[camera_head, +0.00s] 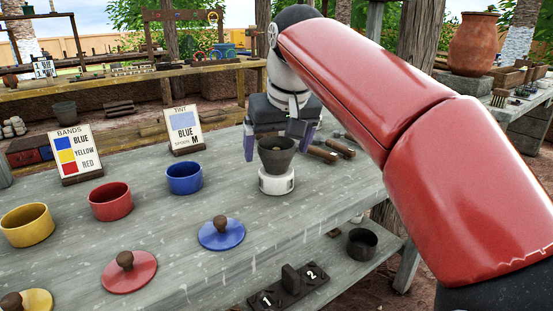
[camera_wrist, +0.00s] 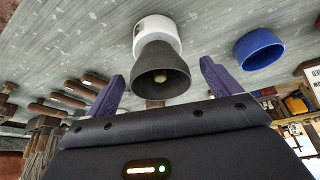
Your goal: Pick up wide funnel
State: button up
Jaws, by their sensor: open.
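The wide funnel is a dark grey flared cup (camera_head: 277,157) that sits upright, wide mouth up, on a white round base (camera_head: 277,182) on the grey table. In the wrist view the funnel (camera_wrist: 162,75) shows its open mouth, with a small pale spot inside, and the white base (camera_wrist: 158,32) behind it. My gripper (camera_head: 280,138) is open and empty at the funnel's far side, with its purple fingers (camera_wrist: 162,82) pointing toward it. In the wrist view the funnel appears between the two fingers, with a gap on each side. I cannot tell the exact depth between them.
Blue (camera_head: 185,177), red (camera_head: 111,201) and yellow (camera_head: 27,225) pots stand left on the table, with a blue lid (camera_head: 221,233) nearer. Brown wooden-handled tools (camera_head: 322,153) lie right of the funnel. A tint sign (camera_head: 184,131) stands behind the blue pot. Bare table surrounds the base's front.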

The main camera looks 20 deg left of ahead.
jog(key=x, duration=0.3)
jog(key=shift+w+f, duration=0.1)
jog(key=shift+w, duration=0.05)
jog(key=c, duration=0.8)
